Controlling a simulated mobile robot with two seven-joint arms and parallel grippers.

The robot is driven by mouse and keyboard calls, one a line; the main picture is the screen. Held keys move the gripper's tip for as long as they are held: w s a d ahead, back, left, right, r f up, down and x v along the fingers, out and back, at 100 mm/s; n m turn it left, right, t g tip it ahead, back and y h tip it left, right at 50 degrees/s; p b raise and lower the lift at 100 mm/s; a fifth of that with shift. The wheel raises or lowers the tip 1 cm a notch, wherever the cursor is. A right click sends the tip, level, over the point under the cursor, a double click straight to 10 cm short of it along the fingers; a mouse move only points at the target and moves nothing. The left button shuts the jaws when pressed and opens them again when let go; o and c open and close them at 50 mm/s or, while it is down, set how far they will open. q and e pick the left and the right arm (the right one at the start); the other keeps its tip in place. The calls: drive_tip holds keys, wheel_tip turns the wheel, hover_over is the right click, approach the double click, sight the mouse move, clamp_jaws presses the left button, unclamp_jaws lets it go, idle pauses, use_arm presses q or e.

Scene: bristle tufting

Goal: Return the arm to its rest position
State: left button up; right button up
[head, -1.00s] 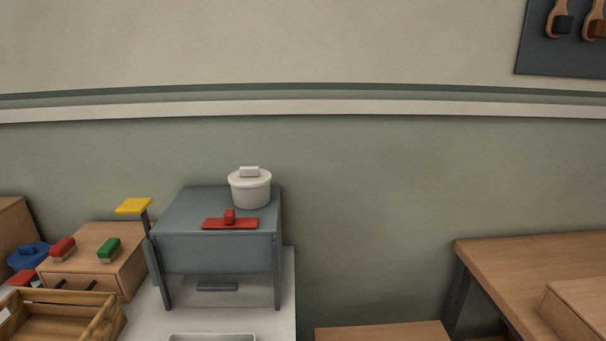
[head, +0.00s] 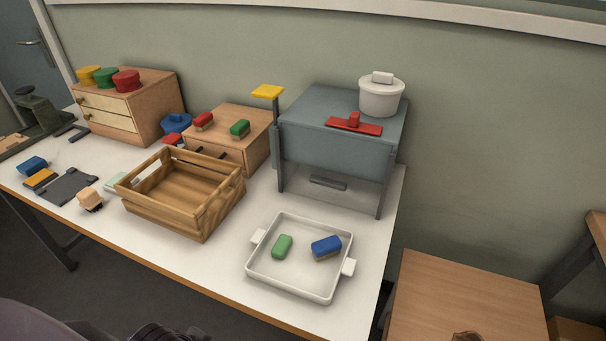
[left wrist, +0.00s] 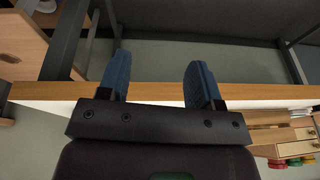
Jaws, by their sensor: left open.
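My left gripper (left wrist: 159,64) shows in the left wrist view with two blue fingers spread apart and nothing between them. The wooden front edge of a table (left wrist: 155,92) runs across that view behind the fingers. I cannot tell whether they touch it. In the head view only dark parts of my own body show at the bottom left, and the left fingertips are not visible. My right gripper is in neither view.
The white table (head: 215,262) holds a wooden crate (head: 205,222), a white tray (head: 290,291) with a green and a blue piece, a grey stand (head: 330,150) with a white pot (head: 381,98), and drawer boxes. A lower wooden table (head: 465,295) stands right.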

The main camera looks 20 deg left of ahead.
use_arm(q)
drive_tip(key=w+f+t, duration=0.6)
drive_tip(key=w+t, duration=0.1)
drive_tip(key=t, duration=0.1)
drive_tip(key=shift+w+d+f+m+h, duration=0.25)
drive_tip(key=shift+f+m+h, duration=0.15)
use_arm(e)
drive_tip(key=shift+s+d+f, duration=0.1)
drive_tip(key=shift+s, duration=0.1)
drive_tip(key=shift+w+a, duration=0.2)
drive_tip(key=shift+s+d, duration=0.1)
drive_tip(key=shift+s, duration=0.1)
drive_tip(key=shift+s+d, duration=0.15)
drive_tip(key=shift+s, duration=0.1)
